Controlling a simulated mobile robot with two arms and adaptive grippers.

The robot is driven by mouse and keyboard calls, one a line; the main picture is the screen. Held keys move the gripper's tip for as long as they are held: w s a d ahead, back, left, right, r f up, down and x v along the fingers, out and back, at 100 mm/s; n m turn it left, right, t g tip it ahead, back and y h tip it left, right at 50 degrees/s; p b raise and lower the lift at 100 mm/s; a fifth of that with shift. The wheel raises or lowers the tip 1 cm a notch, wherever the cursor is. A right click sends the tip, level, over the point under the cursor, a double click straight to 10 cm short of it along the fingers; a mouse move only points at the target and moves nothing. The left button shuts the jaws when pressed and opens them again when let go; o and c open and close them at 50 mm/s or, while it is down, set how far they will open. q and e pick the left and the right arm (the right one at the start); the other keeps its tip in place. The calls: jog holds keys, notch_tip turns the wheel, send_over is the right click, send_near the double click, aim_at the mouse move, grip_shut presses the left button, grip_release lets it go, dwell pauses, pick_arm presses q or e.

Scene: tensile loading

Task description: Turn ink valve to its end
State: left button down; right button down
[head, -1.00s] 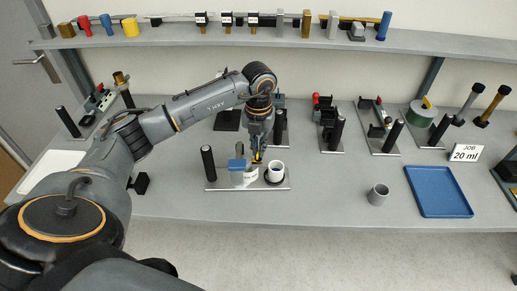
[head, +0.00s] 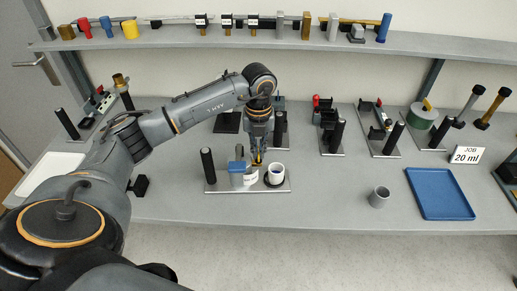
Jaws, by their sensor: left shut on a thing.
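The ink station is a grey plate (head: 222,186) on the bench with a blue-topped grey dispenser (head: 237,168) on it. A white label shows just below the fingertips. My right gripper is not in view.
A black post (head: 208,165) stands at the plate's left end. A grey cup (head: 379,196) and a blue tray (head: 440,193) are to the right, near a "JOB 20 ml" sign (head: 466,155). Other stations with black posts line the back. The bench front is clear.

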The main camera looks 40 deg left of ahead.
pick_arm(q)
jog(key=c, duration=1.5)
grip_release()
jog(key=shift+r, duration=0.1)
jog(key=shift+r, duration=0.1)
notch_tip(320, 180, up, 12)
jog(key=shift+f, duration=0.1)
